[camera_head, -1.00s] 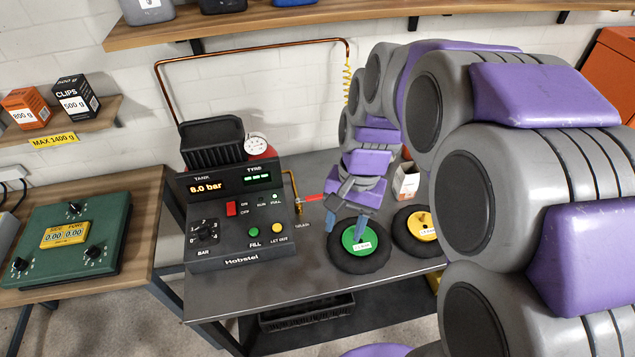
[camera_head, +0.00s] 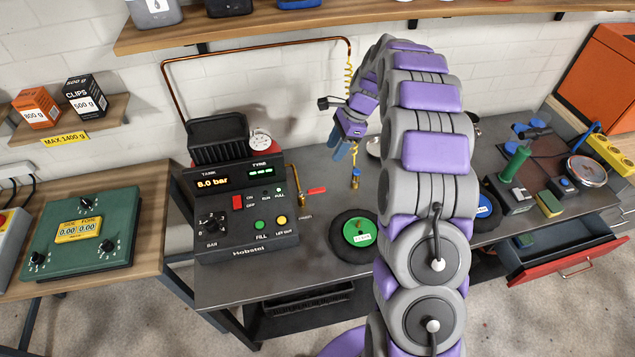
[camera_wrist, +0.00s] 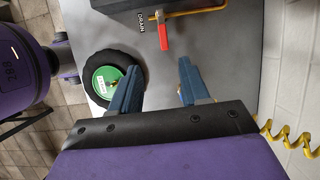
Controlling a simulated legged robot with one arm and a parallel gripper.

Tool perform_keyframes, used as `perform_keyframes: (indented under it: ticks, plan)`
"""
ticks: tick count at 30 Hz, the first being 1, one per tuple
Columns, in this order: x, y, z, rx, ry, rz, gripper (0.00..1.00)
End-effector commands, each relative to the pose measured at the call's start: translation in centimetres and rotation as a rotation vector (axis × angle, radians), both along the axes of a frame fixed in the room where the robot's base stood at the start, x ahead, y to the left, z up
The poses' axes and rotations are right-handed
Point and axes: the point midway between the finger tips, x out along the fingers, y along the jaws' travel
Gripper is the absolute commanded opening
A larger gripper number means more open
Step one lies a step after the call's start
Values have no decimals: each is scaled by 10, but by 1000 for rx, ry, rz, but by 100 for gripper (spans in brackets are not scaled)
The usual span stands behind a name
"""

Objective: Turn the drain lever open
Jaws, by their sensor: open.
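The drain lever has a red handle (camera_head: 316,190) on a brass pipe (camera_head: 297,182) at the right side of the black compressor unit (camera_head: 240,212). In the wrist view the red handle (camera_wrist: 163,36) stands ahead of the fingers, beside the label DRAIN (camera_wrist: 143,22). My gripper (camera_head: 342,150) is above the bench, to the right of and above the lever. In the wrist view my gripper's blue fingers (camera_wrist: 157,78) are apart with nothing between them. The lever is not touched by the fingers.
A black wheel with a green hub (camera_head: 358,232) lies right of the lever; it shows left of the fingers in the wrist view (camera_wrist: 107,80). A yellow coiled hose (camera_head: 356,155) hangs close to my gripper. An open drawer (camera_head: 560,250) juts out at the right.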

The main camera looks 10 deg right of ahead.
Motion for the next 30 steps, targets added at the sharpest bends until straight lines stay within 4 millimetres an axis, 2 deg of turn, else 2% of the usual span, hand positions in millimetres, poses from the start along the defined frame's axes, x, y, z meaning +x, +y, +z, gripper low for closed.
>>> perform_keyframes:
  ticks: [5, 11, 24, 30]
  plan:
    - [6, -9, -8, 10, 6, -28, 46]
    - [5, -9, -34, 20, 11, -27, 46]
    - [4, 40, -115, 7, 12, -23, 46]
    - [4, 46, -145, 14, 10, -25, 46]
